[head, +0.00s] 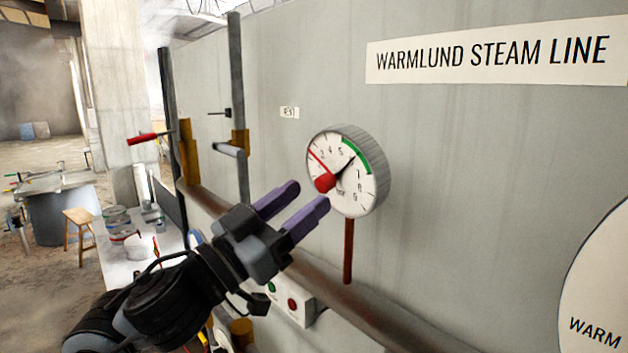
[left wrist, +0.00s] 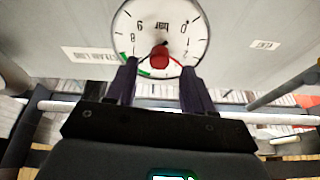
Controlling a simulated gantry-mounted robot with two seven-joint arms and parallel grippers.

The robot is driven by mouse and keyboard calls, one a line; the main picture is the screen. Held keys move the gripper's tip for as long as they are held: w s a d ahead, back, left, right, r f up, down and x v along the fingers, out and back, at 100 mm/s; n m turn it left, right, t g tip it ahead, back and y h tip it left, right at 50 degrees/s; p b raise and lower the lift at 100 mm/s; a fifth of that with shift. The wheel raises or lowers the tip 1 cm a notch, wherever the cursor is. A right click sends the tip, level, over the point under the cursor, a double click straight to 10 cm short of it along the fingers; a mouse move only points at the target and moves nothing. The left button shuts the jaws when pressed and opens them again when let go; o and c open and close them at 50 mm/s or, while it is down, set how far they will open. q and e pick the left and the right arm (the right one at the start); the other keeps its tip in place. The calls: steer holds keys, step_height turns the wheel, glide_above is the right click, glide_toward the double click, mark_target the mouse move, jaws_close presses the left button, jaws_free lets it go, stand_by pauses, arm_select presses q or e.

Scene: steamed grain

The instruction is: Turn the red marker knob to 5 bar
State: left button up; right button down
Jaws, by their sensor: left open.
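The round pressure gauge (head: 346,170) is mounted on the grey wall, with a white dial, black numbers, a green arc at its upper right and a black needle pointing up and right. The red marker knob (head: 325,182) sits at the dial's centre, and a red line runs from it to the upper left. My left gripper (head: 305,201) is open and empty, its purple fingers in front of and below the knob. In the left wrist view the gauge (left wrist: 190,22) appears upside down, with the red knob (left wrist: 159,57) between and beyond the fingertips. My right gripper is not in view.
A dark red pipe (head: 348,250) drops from the gauge to a long horizontal pipe (head: 375,318). A white box with buttons (head: 297,305) is below the gripper. A large dial (head: 600,290) is at the right edge.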

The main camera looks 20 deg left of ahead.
mark_target(319, 188)
arm_select(q)
steer(key=shift+p+x, duration=0.45)
steer(key=shift+x, duration=1.15)
jaws_close()
